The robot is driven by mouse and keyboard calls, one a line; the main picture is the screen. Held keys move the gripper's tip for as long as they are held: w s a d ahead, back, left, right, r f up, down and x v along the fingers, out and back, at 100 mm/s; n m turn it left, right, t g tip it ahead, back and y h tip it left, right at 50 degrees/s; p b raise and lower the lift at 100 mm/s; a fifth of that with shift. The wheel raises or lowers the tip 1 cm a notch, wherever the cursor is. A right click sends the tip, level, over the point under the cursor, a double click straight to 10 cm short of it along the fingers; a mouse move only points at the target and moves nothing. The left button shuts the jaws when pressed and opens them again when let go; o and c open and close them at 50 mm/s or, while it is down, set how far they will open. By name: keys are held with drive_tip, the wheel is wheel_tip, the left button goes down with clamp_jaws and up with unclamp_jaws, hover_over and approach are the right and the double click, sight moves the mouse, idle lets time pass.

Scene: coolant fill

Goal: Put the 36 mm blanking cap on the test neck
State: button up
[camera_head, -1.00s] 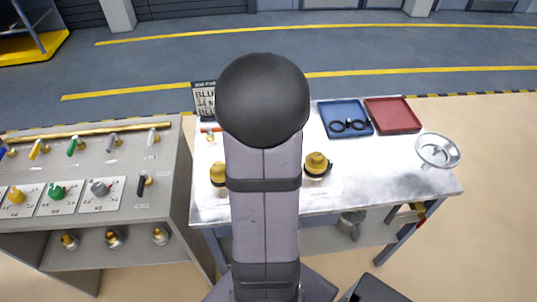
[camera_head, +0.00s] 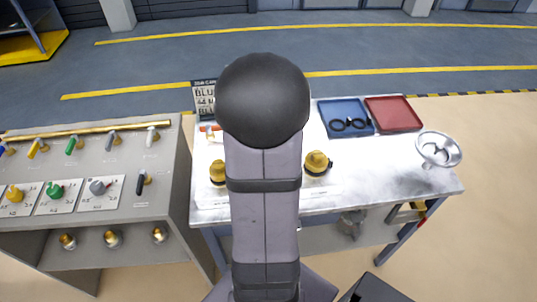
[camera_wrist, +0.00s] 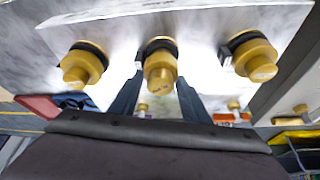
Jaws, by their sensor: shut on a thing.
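Three stepped brass pieces with black bands stand in a row on a pale plate in the wrist view: a left one (camera_wrist: 82,64), a middle one (camera_wrist: 160,66) and a right one (camera_wrist: 255,58). My gripper (camera_wrist: 158,92) has its fingers on either side of the middle piece and is shut on it. I cannot tell whether this piece is lifted or seated, nor read any size on it. In the head view, one brass piece (camera_head: 218,172) shows left of my arm and another (camera_head: 317,163) right of it. My arm hides the middle piece and my gripper there.
A blue tray (camera_head: 334,107) with black rings and a red tray (camera_head: 404,122) lie at the back right of the bench (camera_head: 385,180). A metal funnel (camera_head: 438,148) is at its right edge. A sign (camera_head: 204,100) stands behind. A grey panel (camera_head: 90,222) with knobs stands left.

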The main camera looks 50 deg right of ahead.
drive_tip(key=shift+f+b, duration=0.65)
drive_tip(key=shift+f, duration=0.2)
drive_tip(key=shift+r, duration=0.15)
drive_tip(key=shift+r+p, duration=0.75)
idle(0.5)
drive_tip(key=shift+f+b, duration=0.75)
drive_tip(key=shift+f, duration=0.2)
idle(1.2)
drive_tip(key=o, duration=1.1)
drive_tip(key=shift+a+r, duration=0.1)
drive_tip(key=shift+s+a+f, duration=0.1)
drive_tip(key=shift+s+f, duration=0.1)
